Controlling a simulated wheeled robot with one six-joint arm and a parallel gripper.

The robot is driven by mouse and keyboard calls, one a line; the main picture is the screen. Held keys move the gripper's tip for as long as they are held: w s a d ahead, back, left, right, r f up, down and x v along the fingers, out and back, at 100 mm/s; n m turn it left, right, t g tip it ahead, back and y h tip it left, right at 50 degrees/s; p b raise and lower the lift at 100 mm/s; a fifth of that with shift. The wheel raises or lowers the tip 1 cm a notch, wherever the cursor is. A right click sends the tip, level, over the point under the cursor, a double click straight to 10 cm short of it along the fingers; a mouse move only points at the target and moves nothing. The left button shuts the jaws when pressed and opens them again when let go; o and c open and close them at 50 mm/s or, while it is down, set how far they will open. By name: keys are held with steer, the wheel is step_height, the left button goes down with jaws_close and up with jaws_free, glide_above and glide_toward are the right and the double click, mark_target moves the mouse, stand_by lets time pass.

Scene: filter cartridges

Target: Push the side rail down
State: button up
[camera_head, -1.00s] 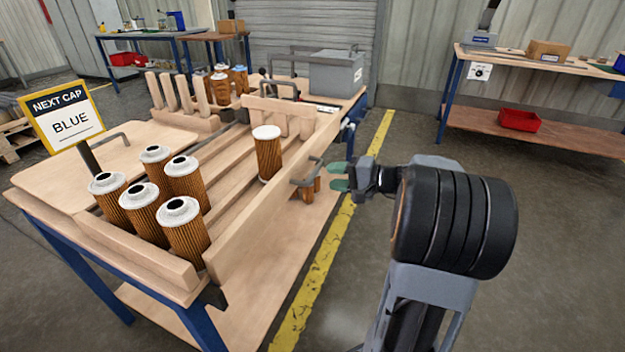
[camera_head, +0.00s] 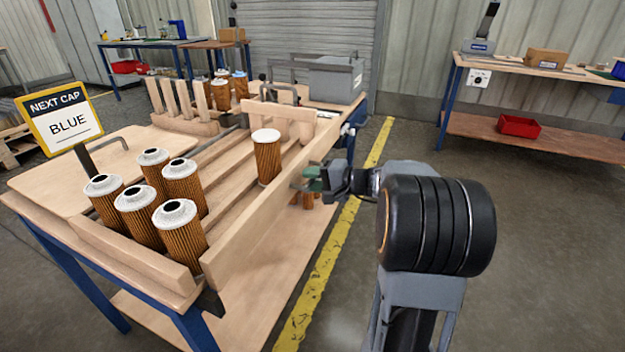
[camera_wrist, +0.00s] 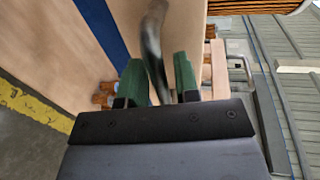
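The side rail (camera_head: 245,232) is a long pale wooden board standing along the right side of the bench, rising above the slatted bed. Its grey bent handle (camera_head: 297,187) is on the outer face, partly hidden by my gripper. My gripper (camera_head: 311,178) has green fingertips and is at the handle. In the wrist view the dark handle bar (camera_wrist: 153,42) passes between the two green fingers of my gripper (camera_wrist: 160,80). The fingers are apart, one on each side of the bar. Contact with the bar cannot be told.
Several pleated filter cartridges (camera_head: 185,238) with white caps stand at the near end. One cartridge (camera_head: 267,160) stands alone near the rail. A grey box (camera_head: 336,79) sits at the far end. The floor right of the bench is clear.

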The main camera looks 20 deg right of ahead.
jaws_close()
step_height(320, 180, down, 5)
steer(key=b, duration=0.4)
steer(key=shift+r, duration=0.1)
steer(key=shift+o, duration=1.2)
jaws_free()
steer(key=p+v, duration=0.3)
steer(key=v, duration=1.1)
steer(key=shift+p, duration=0.4)
